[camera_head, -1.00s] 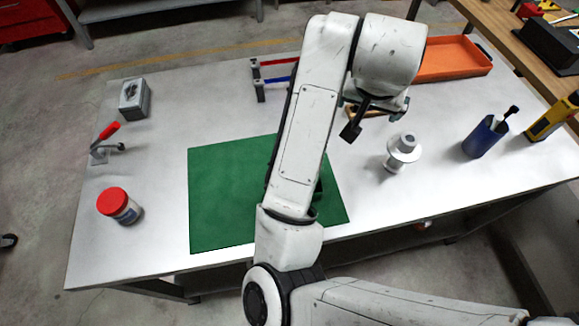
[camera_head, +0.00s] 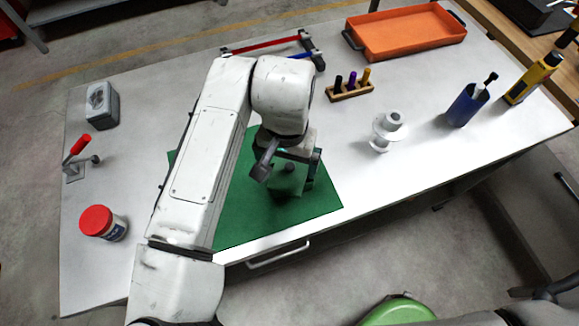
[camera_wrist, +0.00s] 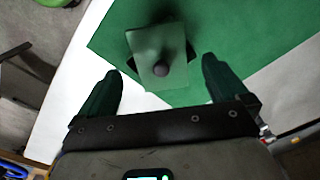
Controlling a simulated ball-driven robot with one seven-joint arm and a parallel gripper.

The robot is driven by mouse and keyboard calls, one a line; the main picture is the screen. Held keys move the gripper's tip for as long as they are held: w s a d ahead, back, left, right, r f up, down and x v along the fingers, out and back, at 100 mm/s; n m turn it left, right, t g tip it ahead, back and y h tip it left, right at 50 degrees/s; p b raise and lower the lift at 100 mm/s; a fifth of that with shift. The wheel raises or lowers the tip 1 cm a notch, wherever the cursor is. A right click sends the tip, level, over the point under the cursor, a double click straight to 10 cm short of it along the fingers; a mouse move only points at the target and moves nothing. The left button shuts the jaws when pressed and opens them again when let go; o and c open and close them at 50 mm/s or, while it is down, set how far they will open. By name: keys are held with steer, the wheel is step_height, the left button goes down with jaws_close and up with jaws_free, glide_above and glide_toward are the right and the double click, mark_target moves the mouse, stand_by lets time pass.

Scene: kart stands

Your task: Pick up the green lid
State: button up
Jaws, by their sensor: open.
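The green lid (camera_wrist: 150,48) shows in the wrist view as a square green plate with a round dark knob, lying on a green mat (camera_wrist: 215,25). In the head view the lid (camera_head: 288,188) is partly hidden below my gripper and blends with the mat (camera_head: 240,225). My gripper (camera_wrist: 160,76) is open and empty. In the wrist view its two dark green fingers appear left and right of the knob, with the lid beyond them. In the head view my gripper (camera_head: 288,172) is over the mat; its exact height above the lid is hard to tell.
A red-capped jar (camera_head: 100,222) and a toggle clamp (camera_head: 78,155) stand at the left. A peg rack (camera_head: 350,92), white spool (camera_head: 387,130), blue cup (camera_head: 466,105) and orange tray (camera_head: 405,32) stand to the right. A green stool (camera_head: 400,310) is by the table's front.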

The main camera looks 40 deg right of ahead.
mark_target(288, 177)
steer(key=shift+f+p, duration=0.6)
steer(key=shift+f, duration=2.05)
steer(key=c, duration=1)
steer(key=shift+r, duration=0.15)
